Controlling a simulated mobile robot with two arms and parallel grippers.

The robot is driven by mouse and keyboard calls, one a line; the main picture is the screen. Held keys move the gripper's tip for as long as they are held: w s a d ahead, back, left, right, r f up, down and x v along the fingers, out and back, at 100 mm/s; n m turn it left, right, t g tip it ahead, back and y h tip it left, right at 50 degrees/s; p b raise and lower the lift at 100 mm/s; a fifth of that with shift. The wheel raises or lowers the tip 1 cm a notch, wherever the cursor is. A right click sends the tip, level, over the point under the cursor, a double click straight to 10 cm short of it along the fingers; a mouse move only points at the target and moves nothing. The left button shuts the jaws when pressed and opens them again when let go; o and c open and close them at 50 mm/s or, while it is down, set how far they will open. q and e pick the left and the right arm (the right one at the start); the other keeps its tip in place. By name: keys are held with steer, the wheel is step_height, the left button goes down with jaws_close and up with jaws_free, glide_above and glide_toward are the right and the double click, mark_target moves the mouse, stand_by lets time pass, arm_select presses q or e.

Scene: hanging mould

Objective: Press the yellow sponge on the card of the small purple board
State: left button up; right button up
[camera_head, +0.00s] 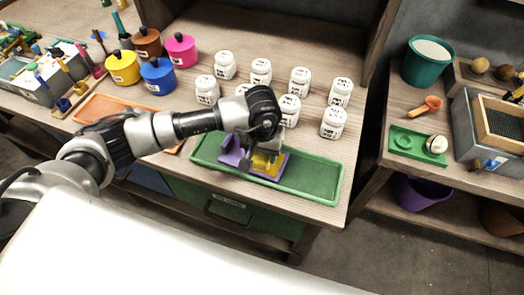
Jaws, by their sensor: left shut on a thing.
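The small purple board (283,158) lies on the green tray (318,181) near the front edge of the bench. The yellow sponge (263,163) is over the purple board, below my left gripper (254,155). My left gripper is shut on the sponge; its fingers point down and are partly hidden by the wrist. The card on the board is hidden behind the sponge and gripper, so I cannot tell whether the sponge touches it. My right gripper is not in the view.
Several white labelled jars (333,122) stand just behind the green tray. Blue (158,77), yellow, brown and pink pots stand further left. An orange tray (110,106) lies left, partly under my arm. A second bench with a teal bucket (428,63) is at right.

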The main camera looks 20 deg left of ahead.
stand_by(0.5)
arm_select(q)
steer(key=shift+s+f+b, duration=0.1)
steer(key=shift+f+b, duration=0.05)
steer(key=shift+b, duration=0.3)
stand_by(0.6)
stand_by(0.5)
steer(key=shift+r+p, duration=0.5)
steer(key=shift+r, duration=0.6)
steer(key=shift+r+p, duration=0.85)
steer(key=shift+r, duration=1.65)
